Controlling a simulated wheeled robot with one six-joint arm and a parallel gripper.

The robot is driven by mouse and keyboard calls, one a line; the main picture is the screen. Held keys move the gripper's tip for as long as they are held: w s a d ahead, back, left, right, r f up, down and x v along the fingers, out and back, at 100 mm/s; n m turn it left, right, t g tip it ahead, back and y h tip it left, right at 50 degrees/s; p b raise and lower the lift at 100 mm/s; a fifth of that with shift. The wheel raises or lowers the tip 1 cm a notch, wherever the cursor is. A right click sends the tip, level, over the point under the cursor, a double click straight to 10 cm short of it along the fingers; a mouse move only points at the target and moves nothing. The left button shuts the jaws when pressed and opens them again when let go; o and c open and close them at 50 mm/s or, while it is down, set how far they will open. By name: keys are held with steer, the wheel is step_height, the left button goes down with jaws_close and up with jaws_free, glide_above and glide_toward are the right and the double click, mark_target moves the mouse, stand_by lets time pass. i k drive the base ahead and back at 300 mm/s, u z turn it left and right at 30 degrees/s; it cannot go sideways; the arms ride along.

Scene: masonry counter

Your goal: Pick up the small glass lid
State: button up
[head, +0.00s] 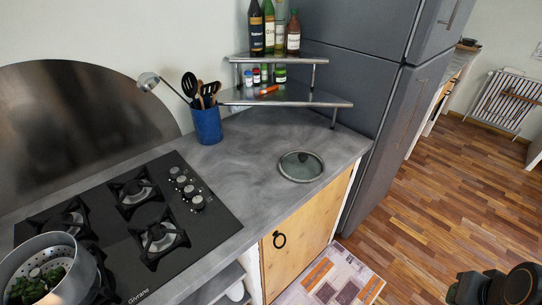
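The small glass lid (301,166) lies flat on the grey counter, near its right front edge. It is round, with a metal rim and a dark knob in its middle. Nothing touches it from above. Part of my arm shows as dark, rounded links in the bottom right corner, far from the lid. My gripper itself is not in view.
A corner shelf (285,95) with bottles and spice jars stands behind the lid. A blue utensil holder (207,126) is to its left. A gas hob (130,225) carries a pot (47,270) at lower left. A grey fridge (385,100) stands right. Counter around the lid is clear.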

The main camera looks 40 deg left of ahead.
mark_target(298, 165)
steer(key=u, duration=0.95)
steer(key=i, duration=0.8)
steer(key=u, duration=0.95)
